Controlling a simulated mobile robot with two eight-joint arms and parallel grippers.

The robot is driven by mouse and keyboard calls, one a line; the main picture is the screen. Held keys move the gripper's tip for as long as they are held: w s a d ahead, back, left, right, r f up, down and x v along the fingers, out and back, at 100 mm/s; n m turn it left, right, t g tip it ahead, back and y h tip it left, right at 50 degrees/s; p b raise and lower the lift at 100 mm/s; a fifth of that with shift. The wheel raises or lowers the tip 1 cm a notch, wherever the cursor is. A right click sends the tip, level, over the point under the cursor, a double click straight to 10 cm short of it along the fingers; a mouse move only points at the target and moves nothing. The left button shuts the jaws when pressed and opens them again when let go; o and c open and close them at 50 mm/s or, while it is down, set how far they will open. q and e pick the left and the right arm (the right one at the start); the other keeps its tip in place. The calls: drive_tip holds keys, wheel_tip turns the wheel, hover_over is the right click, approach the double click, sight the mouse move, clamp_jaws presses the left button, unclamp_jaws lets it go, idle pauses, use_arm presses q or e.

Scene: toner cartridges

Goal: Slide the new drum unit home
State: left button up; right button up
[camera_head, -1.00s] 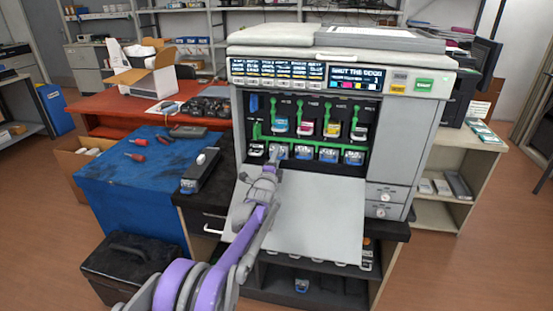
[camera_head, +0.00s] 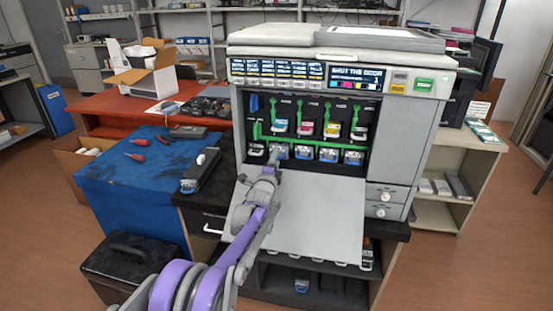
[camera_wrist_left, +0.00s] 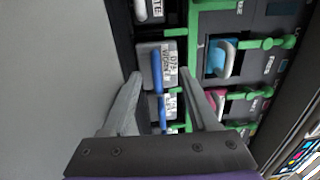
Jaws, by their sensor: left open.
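The printer (camera_head: 400,140) stands open, with its front door (camera_head: 310,215) folded down. A row of grey drum units with blue handles sits in the lower bay; the leftmost of these, the drum unit (camera_head: 279,149), is partly hidden behind my left gripper (camera_head: 273,164). In the left wrist view the drum unit (camera_wrist_left: 148,62) shows a blue handle and a printed label. My left gripper (camera_wrist_left: 161,78) is open there, its fingertips either side of the unit's front. Contact cannot be told. My right gripper is not in view.
Coloured toner cartridges (camera_head: 305,126) and green levers (camera_head: 327,113) sit above the drum row. A long black unit (camera_head: 202,171) lies left of the printer beside the blue mat (camera_head: 130,180). A waste box (camera_wrist_left: 148,10) adjoins the drum. The printer's display reads "SHUT THE DOOR".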

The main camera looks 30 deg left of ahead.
use_arm(q)
drive_tip(key=shift+v, duration=3)
